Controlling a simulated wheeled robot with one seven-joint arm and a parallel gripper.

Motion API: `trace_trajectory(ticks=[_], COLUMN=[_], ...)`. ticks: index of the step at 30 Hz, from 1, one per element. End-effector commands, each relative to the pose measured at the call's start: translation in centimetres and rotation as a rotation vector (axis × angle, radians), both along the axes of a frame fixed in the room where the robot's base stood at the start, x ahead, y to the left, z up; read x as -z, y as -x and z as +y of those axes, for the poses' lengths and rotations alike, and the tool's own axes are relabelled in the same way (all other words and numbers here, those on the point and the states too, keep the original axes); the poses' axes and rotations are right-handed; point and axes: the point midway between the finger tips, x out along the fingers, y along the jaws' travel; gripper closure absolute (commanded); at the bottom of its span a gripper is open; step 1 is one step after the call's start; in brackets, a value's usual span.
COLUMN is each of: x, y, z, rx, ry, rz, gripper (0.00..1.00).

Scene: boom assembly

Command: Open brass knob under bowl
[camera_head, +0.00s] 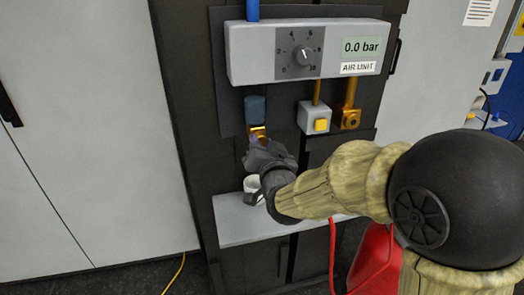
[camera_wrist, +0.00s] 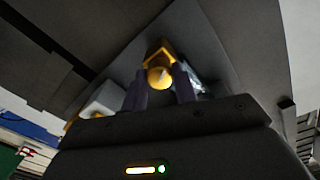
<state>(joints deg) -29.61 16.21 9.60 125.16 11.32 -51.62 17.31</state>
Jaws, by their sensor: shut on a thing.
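The blue bowl (camera_head: 255,108) hangs below the left end of the air unit (camera_head: 305,52). The brass knob (camera_head: 257,132) sits directly under it, and its lower part is hidden by my gripper (camera_head: 258,146). In the wrist view the round end of the brass knob (camera_wrist: 160,77) lies between the two fingers of my gripper (camera_wrist: 161,88). The fingers are shut on it from both sides. How far the knob is turned cannot be told. The air unit's display reads 0.0 bar.
A grey block with a yellow button (camera_head: 321,124) and a brass fitting (camera_head: 348,119) hang to the right of the bowl. A white cup (camera_head: 251,185) stands on the grey shelf (camera_head: 235,222) below, partly hidden by my arm. A red container (camera_head: 374,258) is lower right.

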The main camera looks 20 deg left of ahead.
Motion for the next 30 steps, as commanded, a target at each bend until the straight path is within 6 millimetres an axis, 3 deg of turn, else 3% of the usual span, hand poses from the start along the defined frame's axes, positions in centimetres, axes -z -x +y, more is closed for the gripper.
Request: trace_trajectory(ticks=[30], x=[0.38], y=[-0.07], z=[-0.13], rx=[0.002], ry=[-0.824], rz=[0.501], gripper=[0.94])
